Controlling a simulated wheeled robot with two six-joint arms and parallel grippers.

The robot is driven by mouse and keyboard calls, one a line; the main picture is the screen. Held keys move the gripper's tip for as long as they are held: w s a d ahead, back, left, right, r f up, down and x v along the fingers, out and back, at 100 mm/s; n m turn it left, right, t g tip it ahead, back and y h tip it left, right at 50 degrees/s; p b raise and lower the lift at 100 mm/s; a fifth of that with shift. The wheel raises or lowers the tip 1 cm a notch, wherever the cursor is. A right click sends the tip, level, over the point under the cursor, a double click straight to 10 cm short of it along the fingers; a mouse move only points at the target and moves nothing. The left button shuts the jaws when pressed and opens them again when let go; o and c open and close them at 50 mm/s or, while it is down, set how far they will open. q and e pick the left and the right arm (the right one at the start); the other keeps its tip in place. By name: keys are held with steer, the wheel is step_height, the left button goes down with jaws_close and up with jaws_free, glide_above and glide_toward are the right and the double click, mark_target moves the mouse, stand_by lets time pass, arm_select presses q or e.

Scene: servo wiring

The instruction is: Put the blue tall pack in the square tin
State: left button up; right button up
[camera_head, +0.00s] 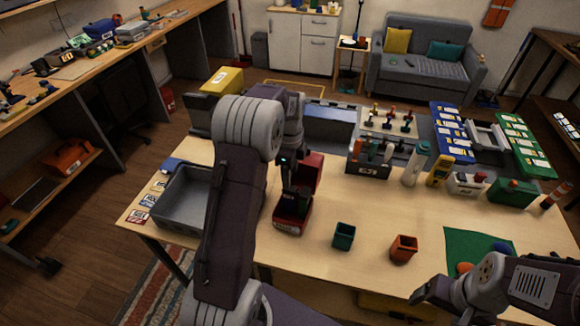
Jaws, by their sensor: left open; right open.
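I cannot surely pick out the blue tall pack; a small blue item (172,164) lies at the back corner of the grey tray (166,217). Two small open-topped containers stand on the table front, a dark green squarish one (343,237) and an orange one (403,248). I cannot tell which, if either, is the square tin. My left gripper (290,188) points down over a red-and-black device (292,217), left of the green container; its fingers are hard to make out, and I see nothing held. My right gripper (424,294) is open at the lower right, apart from both containers.
A red box (309,170) stands just behind my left gripper. A tool rack (368,167), white bottle (415,165), yellow meter (439,170) and green case (512,193) line the back. A green mat (465,243) lies at right. Table between the containers and rack is clear.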

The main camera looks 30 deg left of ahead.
arm_select(q)
step_height(320, 180, up, 5)
steer(key=s+d+f+n, duration=0.3)
steer(key=s+d+n, duration=0.2)
steer(key=s+n, duration=0.3)
steer(key=s+d+f+n+t, duration=0.1)
steer(key=s+d+f+n, duration=0.3)
steer(key=s+d+n, duration=0.2)
steer(key=s+n, duration=0.2)
steer(key=s, duration=0.2)
steer(key=shift+s+n, duration=0.2)
steer(key=shift+n, duration=0.1)
steer(key=shift+s, duration=0.1)
steer(key=shift+c, duration=0.3)
